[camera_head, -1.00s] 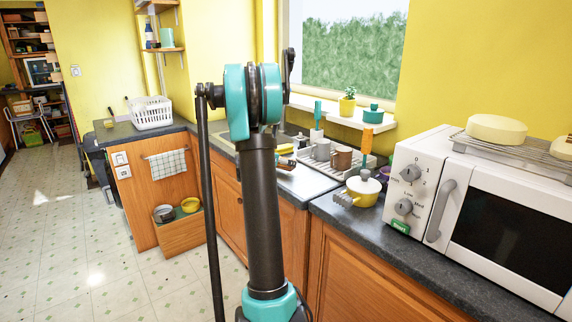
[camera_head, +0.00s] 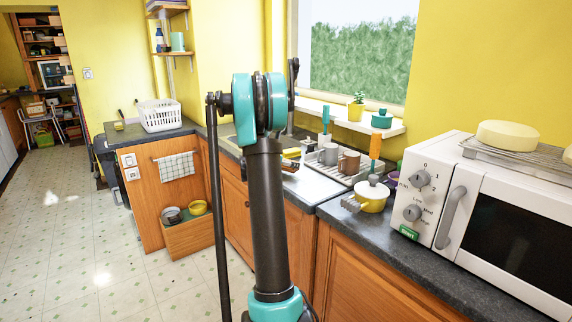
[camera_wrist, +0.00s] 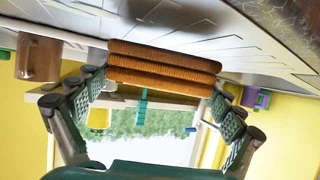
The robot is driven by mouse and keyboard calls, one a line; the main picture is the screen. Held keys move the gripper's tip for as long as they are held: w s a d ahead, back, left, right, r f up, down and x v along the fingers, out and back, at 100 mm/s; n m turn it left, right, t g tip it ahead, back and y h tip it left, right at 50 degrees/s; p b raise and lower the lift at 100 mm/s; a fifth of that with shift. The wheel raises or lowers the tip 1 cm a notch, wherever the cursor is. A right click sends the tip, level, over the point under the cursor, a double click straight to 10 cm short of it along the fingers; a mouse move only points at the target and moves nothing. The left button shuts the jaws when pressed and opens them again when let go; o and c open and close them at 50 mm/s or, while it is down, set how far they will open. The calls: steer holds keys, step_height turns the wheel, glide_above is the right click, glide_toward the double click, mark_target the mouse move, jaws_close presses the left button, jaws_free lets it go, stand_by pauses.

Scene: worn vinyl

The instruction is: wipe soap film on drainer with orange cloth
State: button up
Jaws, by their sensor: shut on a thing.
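The orange cloth (camera_wrist: 165,68) is a ribbed, folded pad. In the wrist view, which looks upside down, it lies between the green-padded fingers of my gripper (camera_wrist: 157,88), which is shut on it. The pale, grooved drainer (camera_wrist: 85,22) fills the top of that view, close to the cloth; I cannot tell whether they touch. A blurred pale sheen on the drainer may be the soap film or a reflection.
A teal brush (camera_wrist: 143,105) and a purple item (camera_wrist: 255,97) show in the wrist view.

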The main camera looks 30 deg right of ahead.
mark_target(292, 170)
steer(key=shift+f, duration=1.05)
stand_by(1.2)
steer(key=shift+s, duration=0.1)
steer(key=shift+s+d, duration=0.15)
steer(key=shift+s, duration=1.95)
steer(key=shift+s+d, duration=0.15)
steer(key=shift+s, duration=2.1)
steer(key=shift+o, duration=0.2)
steer(key=shift+s+d, duration=0.2)
steer(key=shift+s, duration=2)
steer(key=shift+c, duration=0.2)
